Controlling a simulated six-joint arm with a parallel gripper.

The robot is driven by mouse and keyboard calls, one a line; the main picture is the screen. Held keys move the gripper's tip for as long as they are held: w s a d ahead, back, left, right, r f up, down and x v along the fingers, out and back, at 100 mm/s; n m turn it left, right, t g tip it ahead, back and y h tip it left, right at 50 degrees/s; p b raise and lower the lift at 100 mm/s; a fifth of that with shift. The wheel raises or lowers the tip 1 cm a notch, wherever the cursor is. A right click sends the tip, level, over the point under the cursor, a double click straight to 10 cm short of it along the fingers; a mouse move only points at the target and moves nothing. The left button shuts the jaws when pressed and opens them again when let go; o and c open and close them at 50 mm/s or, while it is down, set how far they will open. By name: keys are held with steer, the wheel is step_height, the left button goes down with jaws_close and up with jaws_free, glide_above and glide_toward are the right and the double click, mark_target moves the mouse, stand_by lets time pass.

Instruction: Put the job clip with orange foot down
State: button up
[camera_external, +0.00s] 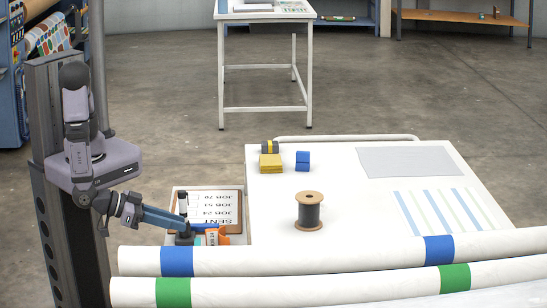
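My gripper (187,237), at the end of the dark blue wrist link, is low over the pale tray (178,190) at the left end of the white table. An orange piece (223,239), probably the foot of the job clip, shows just right of my gripper near the tray's front. A small blue piece (205,226) lies between them. The view is too small to show whether my fingers touch or hold the clip, or whether the orange foot rests on anything. The fingertips are partly hidden.
A thread spool (309,212), yellow block (270,163), blue block (302,161), grey sheet (412,162) and striped sheet (440,212) lie on the table (350,200). Two white rollers (330,256) cross the front.

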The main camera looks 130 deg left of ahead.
steer(key=shift+v, duration=1.6)
steer(key=w+d+h, duration=0.1)
steer(key=d+h, duration=0.1)
steer(key=w+d+f+m+h, duration=0.1)
steer(key=w+h, duration=0.1)
steer(key=w+d+f+h, duration=0.1)
steer(key=w+d+h, duration=0.1)
steer(key=shift+w+d+f+m, duration=0.1)
steer(key=shift+d+m, duration=0.25)
steer(key=shift+m, duration=0.05)
steer(key=s+d+r+m+g+h, duration=0.1)
steer(key=d+r+m+g+h, duration=0.1)
steer(key=d+m+h, duration=0.25)
steer(key=s+a+r+m+g, duration=0.2)
steer(key=s+a+g, duration=0.1)
steer(key=s, duration=0.5)
steer(key=s+a+r+m+g, duration=0.1)
steer(key=s+a+m+g, duration=0.1)
steer(key=s+a, duration=0.4)
steer(key=shift+s+r+g, duration=0.35)
steer(key=shift+s+g, duration=0.15)
steer(key=shift+s, duration=0.6)
steer(key=o, duration=0.4)
steer(key=shift+m+h, duration=0.25)
steer(key=shift+r, duration=0.1)
